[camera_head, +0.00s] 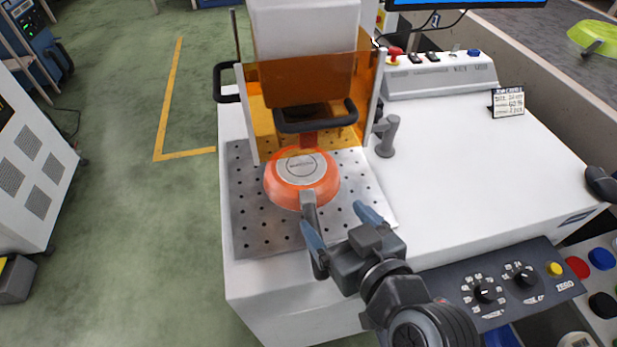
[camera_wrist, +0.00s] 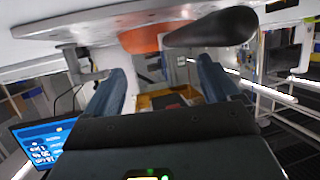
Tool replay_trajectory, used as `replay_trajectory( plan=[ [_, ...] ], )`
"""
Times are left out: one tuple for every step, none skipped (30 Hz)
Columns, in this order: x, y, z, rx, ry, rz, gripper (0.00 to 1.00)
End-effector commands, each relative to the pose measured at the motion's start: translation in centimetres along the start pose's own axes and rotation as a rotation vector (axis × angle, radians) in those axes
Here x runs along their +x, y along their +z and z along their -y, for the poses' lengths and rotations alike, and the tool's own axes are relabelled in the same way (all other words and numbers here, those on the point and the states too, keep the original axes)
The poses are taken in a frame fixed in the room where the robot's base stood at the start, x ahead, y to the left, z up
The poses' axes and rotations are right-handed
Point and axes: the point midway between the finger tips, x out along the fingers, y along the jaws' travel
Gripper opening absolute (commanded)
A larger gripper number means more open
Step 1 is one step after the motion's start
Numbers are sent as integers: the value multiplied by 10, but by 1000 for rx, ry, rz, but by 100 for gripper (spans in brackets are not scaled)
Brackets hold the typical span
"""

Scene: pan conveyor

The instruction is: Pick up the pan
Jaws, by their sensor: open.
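An orange pan (camera_head: 301,179) lies upside down on the perforated metal plate (camera_head: 246,213), its grey base facing up. Its dark handle (camera_head: 309,206) points toward me. My gripper (camera_head: 341,222) is open at the near edge of the plate. In the head view the handle's end lies near my gripper's left finger; I cannot tell whether they touch. In the wrist view the pan's orange edge (camera_wrist: 141,39) and dark handle (camera_wrist: 211,27) show beyond the two blue fingers (camera_wrist: 161,82). Nothing shows between the fingertips.
A machine with an orange see-through guard (camera_head: 367,88) and a black bar handle (camera_head: 316,118) stands just behind the pan. A grey lever (camera_head: 388,136) is to its right. The white tabletop (camera_head: 470,170) is mostly clear. A green pan (camera_head: 595,38) is at far right.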

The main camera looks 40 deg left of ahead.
Motion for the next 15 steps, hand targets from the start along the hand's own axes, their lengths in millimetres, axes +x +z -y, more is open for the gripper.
replay_trajectory(
  plan=[
    [6, -1, 0, 0, -2, 0, 89],
    [9, -1, 0, 0, -2, 0, 89],
    [13, -1, 0, 0, -2, 0, 89],
    [16, -1, 0, 0, -1, 0, 89],
    [19, -1, 0, 0, -1, 0, 89],
    [22, -2, 1, 0, -1, -1, 89],
    [25, -2, 1, 0, -1, -1, 89],
    [29, -2, 1, 0, -1, 0, 89],
    [33, -2, 2, -1, -1, 0, 89],
    [38, -3, 3, 0, -2, 1, 89],
    [43, -3, 3, 0, -2, 0, 89],
    [49, -4, 4, 0, -2, 0, 89],
    [53, -4, 5, 0, -2, 0, 89],
    [58, -3, 4, 0, -2, 0, 89],
    [62, -3, 4, 0, -1, -1, 89]
  ],
)
